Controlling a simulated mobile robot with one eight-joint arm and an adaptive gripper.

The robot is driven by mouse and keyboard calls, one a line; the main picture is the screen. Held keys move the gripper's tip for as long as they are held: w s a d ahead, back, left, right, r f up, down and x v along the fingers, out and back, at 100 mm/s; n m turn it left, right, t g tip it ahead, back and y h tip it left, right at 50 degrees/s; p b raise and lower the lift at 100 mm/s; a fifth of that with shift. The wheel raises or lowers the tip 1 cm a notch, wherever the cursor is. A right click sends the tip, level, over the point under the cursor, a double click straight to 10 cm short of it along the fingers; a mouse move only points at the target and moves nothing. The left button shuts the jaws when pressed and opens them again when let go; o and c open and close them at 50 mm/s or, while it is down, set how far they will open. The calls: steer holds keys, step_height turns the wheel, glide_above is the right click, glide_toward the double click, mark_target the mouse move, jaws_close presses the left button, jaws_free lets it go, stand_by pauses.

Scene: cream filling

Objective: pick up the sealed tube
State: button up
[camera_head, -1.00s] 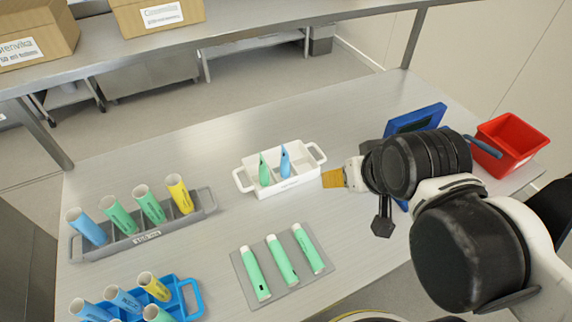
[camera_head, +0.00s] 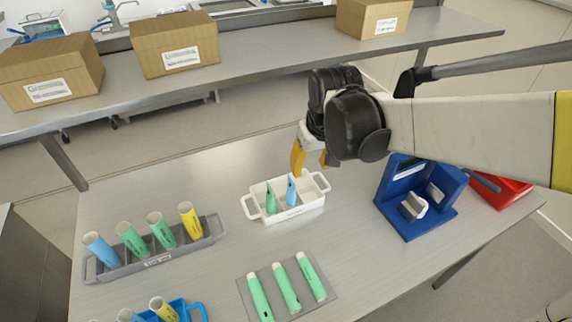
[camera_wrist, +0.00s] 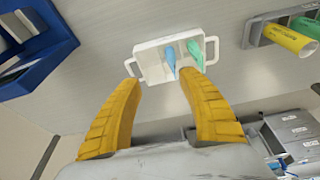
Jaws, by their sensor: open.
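A white handled tray (camera_head: 296,213) stands mid-table with a green tube (camera_head: 270,198) and a light-blue tube (camera_head: 291,191) upright in it. Both have narrow, pinched-looking tops. The wrist view also shows the tray (camera_wrist: 150,62), the blue tube (camera_wrist: 171,60) and the green tube (camera_wrist: 195,52). My gripper (camera_head: 311,164) is above and behind the tray, its yellow fingers pointing down. In the wrist view my gripper (camera_wrist: 160,80) is open and empty, with the tray beyond the fingertips. I cannot tell which tube the task means.
A grey rack (camera_head: 136,268) with several open tubes stands at left, a blue rack (camera_head: 198,306) at front left. Three green tubes lie on a grey mat (camera_head: 325,304). A blue fixture (camera_head: 398,218) and red bin (camera_head: 508,192) are at right. A shelf (camera_head: 250,53) with boxes runs behind.

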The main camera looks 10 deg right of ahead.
steer(key=n+g+p, duration=0.1)
steer(key=g+p, duration=0.1)
glide_above(291, 189)
steer(key=f, duration=0.3)
steer(key=w+f, duration=0.1)
steer(key=f, duration=0.1)
steer(key=shift+d, duration=0.4)
steer(key=f, duration=0.1)
steer(key=f+b, duration=0.1)
steer(key=f, duration=0.1)
steer(key=f+b, duration=0.1)
steer(key=f, duration=0.1)
steer(key=shift+w+a, duration=0.15)
steer(key=shift+w, duration=0.1)
steer(key=f+b, duration=0.1)
steer(key=f, duration=0.2)
steer(key=f+b, duration=0.1)
steer(key=f, duration=0.2)
steer(key=shift+w+a, duration=0.15)
steer(key=shift+w, duration=0.05)
jaws_close()
